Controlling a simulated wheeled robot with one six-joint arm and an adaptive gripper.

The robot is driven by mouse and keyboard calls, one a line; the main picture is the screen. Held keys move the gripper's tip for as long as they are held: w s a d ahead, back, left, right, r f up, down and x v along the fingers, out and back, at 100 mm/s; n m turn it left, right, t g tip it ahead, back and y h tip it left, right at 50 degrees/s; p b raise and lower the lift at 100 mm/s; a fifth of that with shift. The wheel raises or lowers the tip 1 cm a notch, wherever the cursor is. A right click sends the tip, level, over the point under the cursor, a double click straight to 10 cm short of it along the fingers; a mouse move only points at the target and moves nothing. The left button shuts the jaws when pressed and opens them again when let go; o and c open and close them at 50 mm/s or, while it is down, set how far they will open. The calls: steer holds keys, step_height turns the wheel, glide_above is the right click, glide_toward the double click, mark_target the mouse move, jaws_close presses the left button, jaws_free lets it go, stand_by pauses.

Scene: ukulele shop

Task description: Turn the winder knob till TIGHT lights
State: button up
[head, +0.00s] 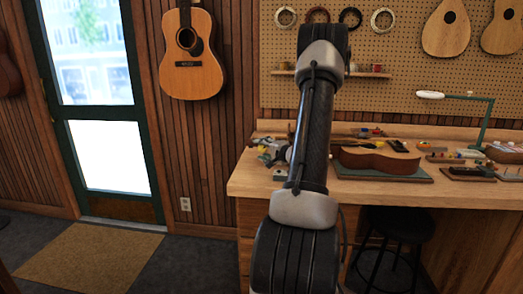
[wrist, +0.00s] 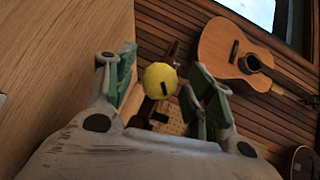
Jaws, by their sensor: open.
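In the wrist view, a round yellow knob (wrist: 159,79) with a short black mark shows between the green-padded fingers of my gripper (wrist: 162,80). My gripper is open, with one finger on each side of the knob. A gap shows on both sides, and I cannot tell how far the knob lies beyond the fingertips. A tan piece with a dark patch (wrist: 172,120) shows just below the knob; it may be part of the winder. I see no TIGHT light lit or unlit. In the head view my arm hides the gripper and the knob.
A wooden workbench (head: 470,195) holds a guitar body (head: 378,161) on a green mat, small parts and a green lamp (head: 484,120). A black stool (head: 398,223) stands below. A guitar (head: 190,55) hangs on the slatted wall. Floor by the mat (head: 85,258) is clear.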

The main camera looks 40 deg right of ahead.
steer(key=shift+w, duration=0.4)
steer(key=c, duration=1)
steer(key=shift+d+f+m+t, duration=0.1)
steer(key=shift+f+m+t, duration=0.1)
steer(key=shift+m+t, duration=0.4)
steer(key=shift+r+m+t, duration=0.1)
steer(key=shift+m+t, duration=0.3)
steer(key=shift+t, duration=0.1)
steer(key=o, duration=1)
steer(key=shift+s, duration=0.15)
